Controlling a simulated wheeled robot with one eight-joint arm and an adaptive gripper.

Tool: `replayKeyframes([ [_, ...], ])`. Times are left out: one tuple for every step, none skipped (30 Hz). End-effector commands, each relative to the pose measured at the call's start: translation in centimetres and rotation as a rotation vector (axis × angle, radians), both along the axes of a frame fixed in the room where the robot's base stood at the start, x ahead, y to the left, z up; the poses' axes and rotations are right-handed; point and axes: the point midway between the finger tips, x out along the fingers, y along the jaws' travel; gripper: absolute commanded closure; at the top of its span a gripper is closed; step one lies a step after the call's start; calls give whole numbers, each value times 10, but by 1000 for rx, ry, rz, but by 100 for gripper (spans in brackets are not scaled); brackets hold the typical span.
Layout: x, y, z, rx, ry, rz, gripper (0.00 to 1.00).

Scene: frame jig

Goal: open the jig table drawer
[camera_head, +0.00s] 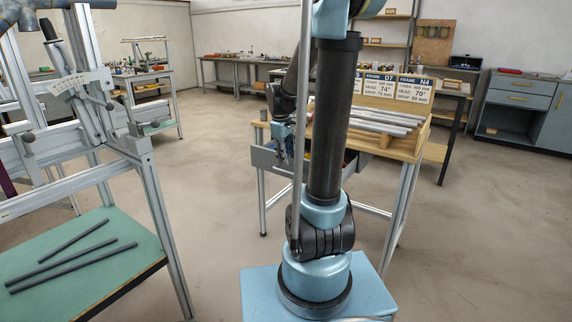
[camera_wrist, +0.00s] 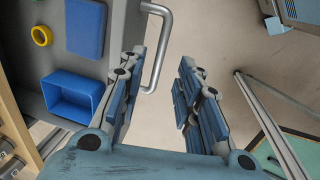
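The jig table drawer (camera_head: 264,158) is a grey drawer under the wooden-topped jig table (camera_head: 408,152). It stands pulled out, and its inside shows in the wrist view (camera_wrist: 58,14). There its grey bar handle (camera_wrist: 166,42) stands off the drawer front. My gripper (camera_head: 284,150) is at the drawer's front in the head view, partly behind my arm. In the wrist view my gripper (camera_wrist: 160,72) is open, with its fingers apart on either side of the handle's lower part. I cannot tell whether either finger touches the handle.
The drawer holds a blue bin (camera_wrist: 72,97), a blue block (camera_wrist: 86,28) and a yellow ring (camera_wrist: 41,36). Grey bars (camera_head: 385,118) lie on the tabletop by sign cards. A green-topped bench (camera_head: 125,265) with dark rods stands at left. Open floor lies between.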

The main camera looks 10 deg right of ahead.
Motion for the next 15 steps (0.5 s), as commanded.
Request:
replayKeyframes([
  [-1, 1, 8, 0, 0, 1, 69],
  [-2, 2, 12, 0, 0, 1, 69],
  [-2, 2, 18, 0, 0, 1, 69],
  [-3, 3, 22, 0, 0, 1, 69],
  [-4, 3, 25, 0, 0, 1, 69],
  [-4, 4, 30, 0, 0, 1, 69],
  [-4, 5, 34, 0, 0, 1, 69],
  [-4, 5, 37, 0, 0, 1, 69],
  [-4, 6, 40, 0, 0, 1, 69],
  [-5, 6, 43, 0, 0, 1, 69],
  [-5, 6, 44, 0, 0, 1, 69],
  [-5, 7, 47, 0, 0, 1, 69],
  [-6, 7, 48, 0, 0, 1, 69],
  [-6, 7, 49, 0, 0, 1, 69],
  [-6, 7, 51, 0, 0, 1, 69],
])
